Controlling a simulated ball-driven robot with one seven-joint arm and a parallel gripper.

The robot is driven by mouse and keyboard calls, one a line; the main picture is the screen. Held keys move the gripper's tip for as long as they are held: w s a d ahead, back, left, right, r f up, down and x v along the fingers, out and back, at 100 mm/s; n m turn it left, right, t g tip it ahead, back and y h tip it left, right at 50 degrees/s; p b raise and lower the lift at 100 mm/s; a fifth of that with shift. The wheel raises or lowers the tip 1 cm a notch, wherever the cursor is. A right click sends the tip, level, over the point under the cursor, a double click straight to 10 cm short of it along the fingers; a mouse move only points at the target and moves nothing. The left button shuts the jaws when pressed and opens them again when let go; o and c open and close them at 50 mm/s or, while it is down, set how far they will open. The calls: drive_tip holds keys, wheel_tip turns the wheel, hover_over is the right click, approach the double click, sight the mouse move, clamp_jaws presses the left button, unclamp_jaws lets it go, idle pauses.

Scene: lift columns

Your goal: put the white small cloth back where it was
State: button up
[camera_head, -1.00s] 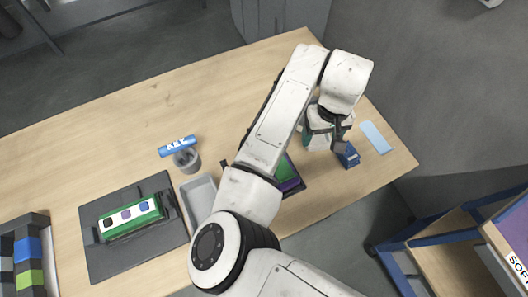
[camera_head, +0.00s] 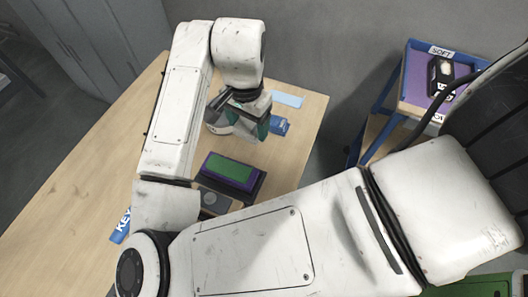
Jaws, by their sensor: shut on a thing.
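My gripper (camera_head: 238,100) is over the far part of the wooden table, below the bent end of my white arm. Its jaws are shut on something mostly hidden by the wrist. A white patch shows at the jaws, close to a teal-green and white thing (camera_head: 262,127). I cannot make out the white small cloth's outline, nor whether it touches the table. A pale blue flat piece (camera_head: 287,99) lies near the table's far right edge, apart from my gripper.
A small blue box (camera_head: 279,125) stands just right of my gripper. A green and purple block (camera_head: 232,170) sits in a dark holder nearer me. A blue KEY piece (camera_head: 121,226) is at lower left. A blue-framed stand (camera_head: 405,75) labelled SOFT holds a black box (camera_head: 452,76).

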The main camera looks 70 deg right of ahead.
drive_tip(key=s+r+m+b, duration=0.2)
drive_tip(key=s+r+m, duration=0.1)
drive_tip(key=s+m, duration=1.6)
drive_tip(key=shift+m, duration=0.9)
drive_tip(key=w+f, duration=0.2)
drive_tip(key=w, duration=0.3)
drive_tip(key=w+d+f, duration=0.1)
drive_tip(key=w+f, duration=0.2)
drive_tip(key=w, duration=0.1)
drive_tip(key=w+d+f+b, duration=0.1)
drive_tip(key=w+f, duration=0.2)
drive_tip(key=w, duration=0.2)
drive_tip(key=shift+w+d+f, duration=0.1)
drive_tip(key=shift+w+d, duration=0.15)
drive_tip(key=shift+w, duration=0.1)
drive_tip(key=shift+w+f, duration=0.3)
drive_tip(key=shift+f, duration=0.05)
drive_tip(key=shift+w+d+f, duration=0.1)
drive_tip(key=shift+w+f, duration=0.05)
drive_tip(key=shift+f, duration=0.8)
drive_tip(key=shift+w+f, duration=0.15)
drive_tip(key=shift+f, duration=0.8)
